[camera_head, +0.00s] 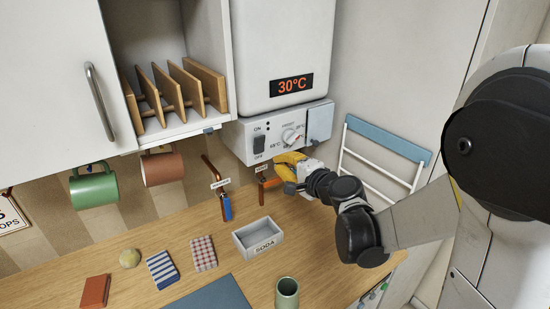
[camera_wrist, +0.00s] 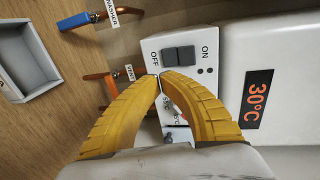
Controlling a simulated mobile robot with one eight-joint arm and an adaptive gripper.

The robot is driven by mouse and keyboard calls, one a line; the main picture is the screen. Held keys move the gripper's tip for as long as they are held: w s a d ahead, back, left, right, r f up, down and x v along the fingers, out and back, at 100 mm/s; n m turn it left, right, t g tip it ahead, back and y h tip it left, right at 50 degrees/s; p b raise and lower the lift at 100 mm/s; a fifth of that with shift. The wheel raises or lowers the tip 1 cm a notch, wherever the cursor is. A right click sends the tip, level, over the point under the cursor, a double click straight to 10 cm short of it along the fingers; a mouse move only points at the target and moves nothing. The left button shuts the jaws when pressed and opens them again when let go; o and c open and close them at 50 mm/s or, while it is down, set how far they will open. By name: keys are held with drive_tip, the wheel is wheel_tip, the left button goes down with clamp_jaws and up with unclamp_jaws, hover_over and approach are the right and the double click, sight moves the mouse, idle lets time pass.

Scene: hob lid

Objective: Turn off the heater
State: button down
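The heater (camera_head: 288,50) is a white wall unit with a lit display (camera_head: 292,85) reading 30°C in orange. The display also shows in the wrist view (camera_wrist: 258,99). Below it, the control panel (camera_head: 270,128) carries a dark rocker switch (camera_head: 259,144) marked ON above and OFF below, and a round dial (camera_head: 291,137). In the wrist view the switch (camera_wrist: 178,55) lies just beyond my fingertips. I cannot tell which side of it is pressed. My gripper (camera_wrist: 160,77) has yellow fingers with tips together, shut and empty, in front of the panel. The fingers partly hide the dial there.
Two copper pipes with tagged valves, one with a blue handle (camera_head: 227,207) and one labelled VENT (camera_head: 270,182), stand below the panel. A grey SODA tray (camera_head: 244,246), a green cup (camera_head: 287,292) and cloths (camera_head: 203,253) are on the wooden counter. A towel rack (camera_head: 388,140) is right.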

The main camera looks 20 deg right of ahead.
drive_tip(key=f+v, duration=0.1)
drive_tip(key=v, duration=0.5)
drive_tip(key=shift+s+f+p, duration=0.25)
drive_tip(key=shift+f+p, duration=0.05)
drive_tip(key=shift+s, duration=0.1)
drive_tip(key=shift+a, duration=0.15)
drive_tip(key=s+a+f+n+g+b, duration=0.5)
drive_tip(key=s+a+f+n, duration=0.1)
drive_tip(key=s+n, duration=0.25)
drive_tip(key=s+d+f+n+g+h+b, duration=0.1)
drive_tip(key=s+f+n+h, duration=0.1)
drive_tip(key=s, duration=0.4)
drive_tip(key=s+d+f+n+g+h+b, duration=0.2)
drive_tip(key=s+n, duration=0.2)
drive_tip(key=s, duration=0.2)
drive_tip(key=shift+d+h, duration=0.15)
drive_tip(key=shift+h, duration=0.25)
drive_tip(key=shift+f, duration=0.2)
